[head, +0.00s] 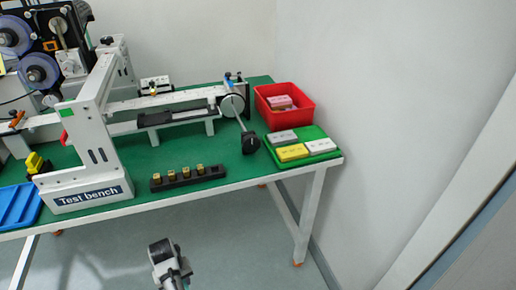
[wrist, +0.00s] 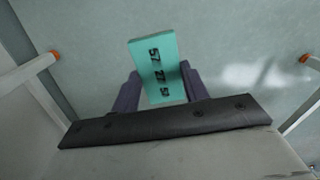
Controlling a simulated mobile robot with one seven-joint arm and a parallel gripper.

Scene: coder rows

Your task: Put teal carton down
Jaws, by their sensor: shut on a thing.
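The teal carton (wrist: 153,62) with dark printed digits is between the two purple fingers of my gripper (wrist: 163,88) in the wrist view. My gripper is shut on it, and the carton's far end sticks out past the fingers. In the head view the end of my arm shows at the bottom, in front of the table edge; I cannot make out the carton there.
A green tray (head: 329,158) at the table's right end holds grey, yellow and white cartons. A red bin (head: 300,120) behind it holds pinkish cartons. A black strip (head: 158,185) with several yellow-topped pieces lies near the front edge. A test bench frame (head: 90,190) stands left.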

